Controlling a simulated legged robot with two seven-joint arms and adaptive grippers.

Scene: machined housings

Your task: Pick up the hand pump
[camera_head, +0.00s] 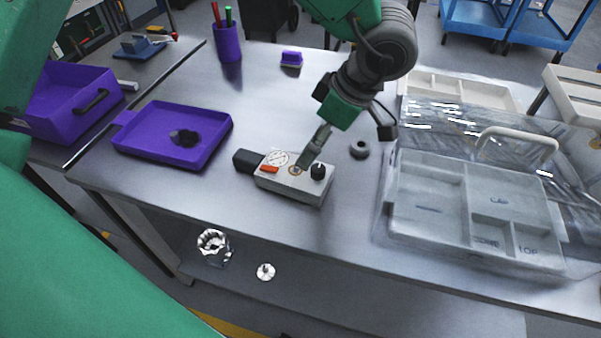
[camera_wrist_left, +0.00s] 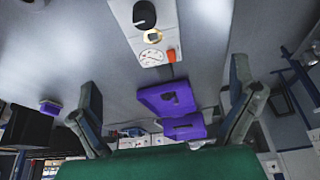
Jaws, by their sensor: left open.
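The hand pump appears to be the pale grey box (camera_head: 293,186) in the head view, lying on the bench with a round gauge, an orange tab, a small metal fitting, a black knob and a black end piece at its left. My left gripper (camera_head: 317,148) is above its right part, fingers pointing down, with nothing held. Contact cannot be judged in the head view. In the left wrist view the pump (camera_wrist_left: 150,38) is at the top, beyond the widely spread fingers of my left gripper (camera_wrist_left: 165,82). My right gripper is not in view.
A purple tray (camera_head: 150,151) with a dark item lies left of the pump. A purple bin (camera_head: 72,113) and pen cup (camera_head: 228,45) are behind. A dark ring (camera_head: 359,149) sits right of the pump, before a clear-lidded case (camera_head: 430,224). Bench in front is narrow.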

